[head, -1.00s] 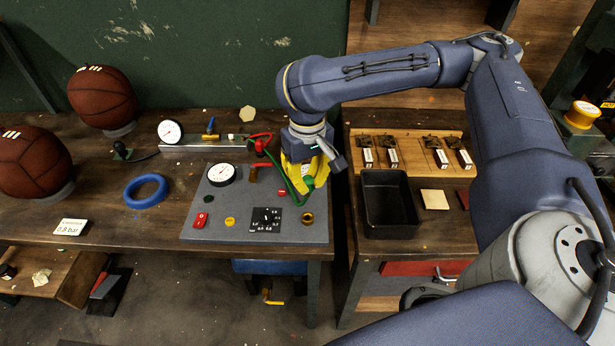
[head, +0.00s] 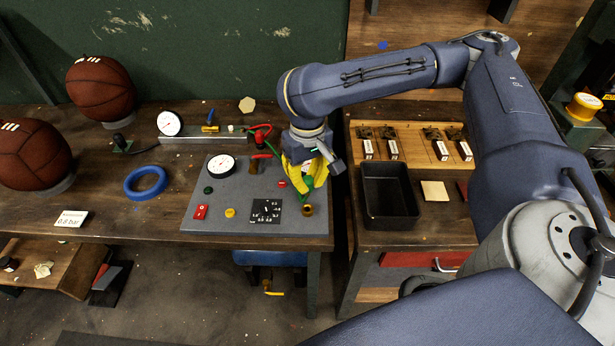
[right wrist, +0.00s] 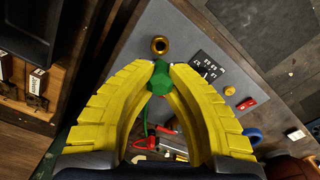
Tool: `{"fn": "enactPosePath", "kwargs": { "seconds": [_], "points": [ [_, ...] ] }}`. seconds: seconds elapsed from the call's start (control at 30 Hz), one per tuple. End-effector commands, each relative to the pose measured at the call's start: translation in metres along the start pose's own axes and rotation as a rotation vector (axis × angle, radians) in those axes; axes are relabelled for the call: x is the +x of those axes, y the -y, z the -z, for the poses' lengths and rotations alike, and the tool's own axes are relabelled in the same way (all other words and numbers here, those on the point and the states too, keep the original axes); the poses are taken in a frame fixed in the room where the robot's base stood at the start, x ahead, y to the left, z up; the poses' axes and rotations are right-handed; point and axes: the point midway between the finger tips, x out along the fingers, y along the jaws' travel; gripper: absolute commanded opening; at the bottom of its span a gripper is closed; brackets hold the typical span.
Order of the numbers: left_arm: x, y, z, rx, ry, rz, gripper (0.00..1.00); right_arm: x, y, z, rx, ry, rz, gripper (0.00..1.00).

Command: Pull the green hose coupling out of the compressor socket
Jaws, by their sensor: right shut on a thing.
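The green hose coupling (right wrist: 159,79) is between the yellow fingertips of my right gripper (right wrist: 161,72) in the right wrist view. The gripper is shut on it. In the head view my right gripper (head: 309,178) is over the right part of the grey panel, and the green coupling (head: 308,183) shows below its fingers. A brass ring (head: 307,210) with a dark open centre, perhaps the socket, is in front of the gripper; it also shows in the right wrist view (right wrist: 159,45), visibly apart from the coupling. My left gripper is not in view.
The grey panel (head: 215,222) carries a dial gauge (head: 220,164), a red switch (head: 201,212) and a black plate (head: 266,211). A red-handled fitting (head: 260,140) stands behind. A black bin (head: 389,196) is to the right. A blue ring (head: 146,186) and leather balls (head: 101,88) are left.

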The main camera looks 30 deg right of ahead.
Motion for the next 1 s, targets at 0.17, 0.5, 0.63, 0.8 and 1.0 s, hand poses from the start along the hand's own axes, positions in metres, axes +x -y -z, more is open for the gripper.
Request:
{"fn": "enactPosePath", "kwargs": {
  "seconds": [0.17, 0.5, 0.63, 0.8, 1.0],
  "points": [
    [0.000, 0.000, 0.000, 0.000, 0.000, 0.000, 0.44, 0.005, 0.000, 0.000, -0.001, 0.000, 0.000, 0.00],
    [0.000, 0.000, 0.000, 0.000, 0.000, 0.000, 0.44, 0.014, 0.000, 0.000, -0.001, 0.000, -0.001, 0.00],
    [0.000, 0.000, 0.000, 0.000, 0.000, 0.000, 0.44, 0.015, 0.000, 0.000, -0.001, -0.001, 0.000, 0.00],
    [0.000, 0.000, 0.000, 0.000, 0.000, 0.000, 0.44, 0.015, 0.000, 0.000, -0.001, -0.001, 0.000, 0.00],
    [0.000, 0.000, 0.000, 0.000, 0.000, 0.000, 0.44, 0.013, 0.001, 0.001, -0.004, -0.002, -0.001, 0.00]
  ]
}}
